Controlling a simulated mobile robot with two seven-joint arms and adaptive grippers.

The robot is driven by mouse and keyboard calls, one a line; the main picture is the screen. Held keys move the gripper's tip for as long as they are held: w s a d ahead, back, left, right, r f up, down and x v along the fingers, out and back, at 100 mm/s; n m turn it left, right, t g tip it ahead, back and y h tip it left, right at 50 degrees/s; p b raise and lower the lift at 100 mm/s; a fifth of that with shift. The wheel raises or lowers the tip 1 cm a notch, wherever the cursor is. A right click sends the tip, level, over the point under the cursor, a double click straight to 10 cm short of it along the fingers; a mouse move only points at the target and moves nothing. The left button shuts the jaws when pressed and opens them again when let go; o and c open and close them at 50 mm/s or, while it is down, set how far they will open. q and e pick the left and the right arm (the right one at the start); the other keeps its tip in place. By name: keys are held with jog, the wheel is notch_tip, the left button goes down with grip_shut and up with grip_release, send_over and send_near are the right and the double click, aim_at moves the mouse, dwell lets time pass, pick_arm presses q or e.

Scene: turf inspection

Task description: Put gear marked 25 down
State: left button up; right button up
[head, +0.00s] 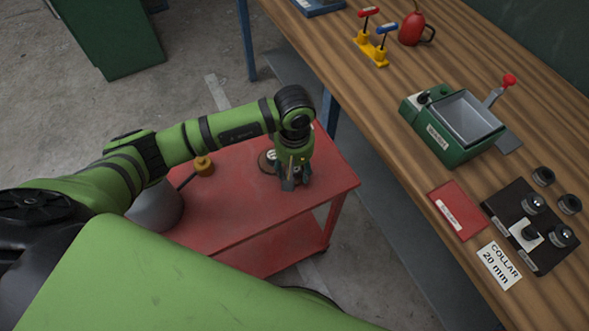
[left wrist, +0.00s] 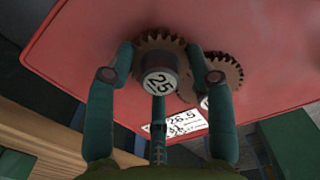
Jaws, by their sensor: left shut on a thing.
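My left gripper (head: 293,182) points down over the red cart top (head: 230,215) in the head view. In the left wrist view its fingers (left wrist: 163,62) are shut around the gear marked 25 (left wrist: 160,81), a brown toothed wheel with a grey hub. A second brown gear (left wrist: 228,70) is just right of it, partly hidden by a finger. In the head view a brown round piece (head: 266,161) lies left of the gripper. I cannot tell whether the held gear touches the cart. My right gripper is not in view.
A white label reading 26.5 (left wrist: 182,124) lies near the gears. A grey round container (head: 157,208) and a mallet-like tool (head: 203,166) are at the cart's left. The workbench (head: 375,110) holds a green machine (head: 440,135) and a collar rack (head: 515,212).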

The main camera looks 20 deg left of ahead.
pick_arm(q)
jog(key=shift+f, duration=0.15)
jog(key=shift+f, duration=0.2)
jog(key=o, duration=1.2)
jog(key=shift+r, duration=0.1)
jog(key=shift+r, duration=0.2)
notch_tip(320, 180, up, 12)
jog(key=p, duration=0.6)
